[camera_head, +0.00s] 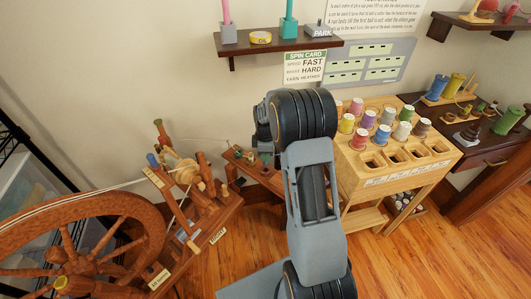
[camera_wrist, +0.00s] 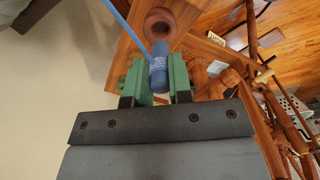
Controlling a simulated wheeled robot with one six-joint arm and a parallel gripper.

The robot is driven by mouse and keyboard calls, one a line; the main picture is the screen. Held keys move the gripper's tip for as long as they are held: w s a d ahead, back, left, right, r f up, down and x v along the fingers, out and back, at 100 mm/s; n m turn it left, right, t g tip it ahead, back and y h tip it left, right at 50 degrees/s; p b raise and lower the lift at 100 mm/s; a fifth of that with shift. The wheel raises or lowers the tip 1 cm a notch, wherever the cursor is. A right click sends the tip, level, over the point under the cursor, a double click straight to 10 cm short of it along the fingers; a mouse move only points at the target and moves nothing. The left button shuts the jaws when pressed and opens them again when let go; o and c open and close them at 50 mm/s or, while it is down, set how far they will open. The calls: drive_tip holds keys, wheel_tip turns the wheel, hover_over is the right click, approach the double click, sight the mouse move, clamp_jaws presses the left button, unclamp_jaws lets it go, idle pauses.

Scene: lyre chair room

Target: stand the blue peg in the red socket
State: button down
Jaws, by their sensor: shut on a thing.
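My gripper (camera_wrist: 159,80) has green fingers shut on the blue peg (camera_wrist: 158,66), whose rounded end and a pale band show between them in the wrist view. A thin blue strand or rod runs from the peg toward the upper left. A reddish round socket with a dark hole (camera_wrist: 160,22) sits on a wooden board just beyond the peg; the peg's end appears apart from the hole. In the head view my arm covers most of the gripper, and the peg cannot be made out there.
A spool stand (camera_head: 400,160) is to the right of my arm. A wall shelf (camera_head: 275,44) hangs above. Open wooden floor (camera_head: 395,262) lies at the lower right.

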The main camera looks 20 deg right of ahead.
sight(266, 163)
drive_tip(key=shift+f+b, duration=0.45)
drive_tip(key=shift+f, duration=0.65)
drive_tip(key=shift+f+b, duration=0.7)
drive_tip(key=shift+f, duration=0.85)
idle(1.2)
drive_tip(key=c, duration=0.9)
unclamp_jaws()
drive_tip(key=shift+c, duration=0.2)
wheel_tip(266, 163, up, 14)
drive_tip(key=shift+f+p, duration=0.1)
drive_tip(key=shift+p, duration=1.1)
